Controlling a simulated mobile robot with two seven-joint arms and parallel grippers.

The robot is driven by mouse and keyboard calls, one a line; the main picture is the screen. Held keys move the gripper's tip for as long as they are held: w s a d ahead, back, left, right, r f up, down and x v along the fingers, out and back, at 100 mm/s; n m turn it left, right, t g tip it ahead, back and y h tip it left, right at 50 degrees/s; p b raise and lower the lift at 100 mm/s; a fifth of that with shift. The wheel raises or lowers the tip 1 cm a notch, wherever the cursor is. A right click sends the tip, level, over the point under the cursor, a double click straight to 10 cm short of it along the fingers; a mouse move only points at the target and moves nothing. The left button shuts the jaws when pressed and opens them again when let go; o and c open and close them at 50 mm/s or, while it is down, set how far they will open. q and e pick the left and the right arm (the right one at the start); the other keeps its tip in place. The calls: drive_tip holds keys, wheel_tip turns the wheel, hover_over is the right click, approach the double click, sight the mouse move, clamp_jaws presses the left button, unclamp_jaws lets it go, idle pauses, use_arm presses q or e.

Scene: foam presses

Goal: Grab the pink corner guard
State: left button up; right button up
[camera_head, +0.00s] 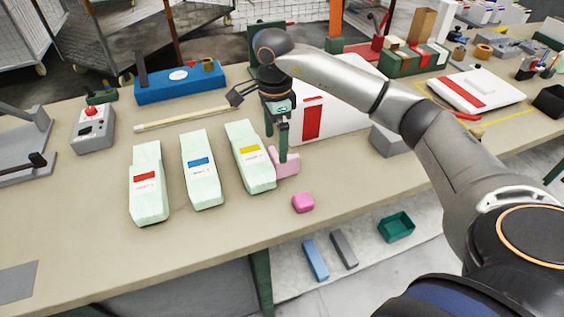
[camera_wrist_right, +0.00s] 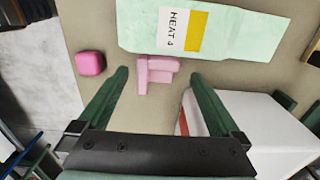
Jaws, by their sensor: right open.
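The light pink corner guard (camera_head: 287,166) lies on the table beside the pale green foam block with the yellow label (camera_head: 255,172). In the right wrist view the corner guard (camera_wrist_right: 156,72) is an L-shaped stepped piece between the two green fingers, close to the block's edge. My right gripper (camera_head: 276,140) is open, pointing down at the guard; in the wrist view its fingertips (camera_wrist_right: 159,77) stand either side of the guard, apart from it. A finger hides part of the guard in the head view. My left gripper is not in view.
A brighter pink block (camera_head: 303,203) sits near the table's front edge, close to the guard. Foam blocks with blue (camera_head: 201,175) and red (camera_head: 148,190) labels stand to the left. A white box with a red stripe (camera_head: 335,110) is behind the gripper.

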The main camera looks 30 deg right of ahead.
sight(275, 154)
drive_tip(key=f, duration=0.5)
drive_tip(key=shift+s+a+p, duration=0.1)
drive_tip(key=shift+a+p, duration=0.15)
drive_tip(key=shift+p, duration=0.15)
drive_tip(key=c, duration=1.3)
drive_tip(key=shift+o, duration=0.2)
drive_tip(key=shift+r, duration=0.15)
